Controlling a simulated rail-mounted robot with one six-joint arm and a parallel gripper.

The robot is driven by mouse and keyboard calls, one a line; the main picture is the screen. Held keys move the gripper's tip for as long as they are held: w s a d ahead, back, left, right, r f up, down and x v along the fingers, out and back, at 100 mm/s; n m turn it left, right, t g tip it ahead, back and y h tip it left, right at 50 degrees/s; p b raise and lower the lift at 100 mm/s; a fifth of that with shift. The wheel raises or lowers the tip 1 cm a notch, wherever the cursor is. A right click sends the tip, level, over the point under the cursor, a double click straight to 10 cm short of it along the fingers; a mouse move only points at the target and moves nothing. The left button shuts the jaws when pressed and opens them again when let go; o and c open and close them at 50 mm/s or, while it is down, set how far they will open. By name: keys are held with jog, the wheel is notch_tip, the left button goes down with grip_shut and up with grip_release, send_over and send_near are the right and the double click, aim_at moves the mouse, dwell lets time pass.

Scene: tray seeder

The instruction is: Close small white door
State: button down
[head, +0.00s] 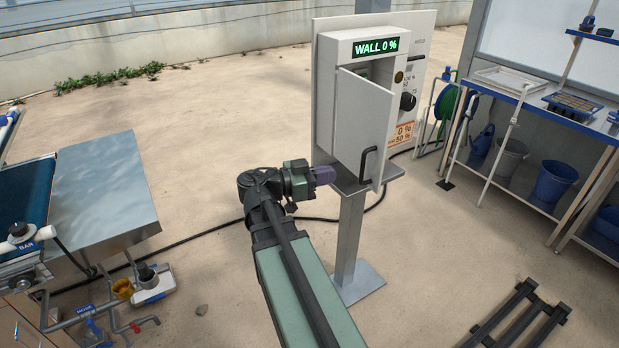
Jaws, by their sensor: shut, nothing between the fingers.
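The small white door (362,120) is on the front of a white box (405,48) mounted on a post. The door stands ajar, its right, handle-side edge swung out toward me. A dark gap shows above its top edge. A black bar handle (367,163) sits near the door's lower right. My gripper (333,174) is at the lower left of the door, close to its bottom corner and the ledge under the box. It is shut and empty. I cannot tell whether it touches the door or ledge.
The box display (375,47) reads "WALL 0 %". A dark knob (408,101) is right of the door. A grey post (349,240) carries the box. A blue-framed bench (540,110) stands right; a metal table (100,190) stands left.

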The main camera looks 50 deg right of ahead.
jog(key=x, duration=0.6)
jog(key=shift+s+d, duration=0.15)
jog(key=shift+d, duration=0.1)
jog(key=shift+s, duration=0.1)
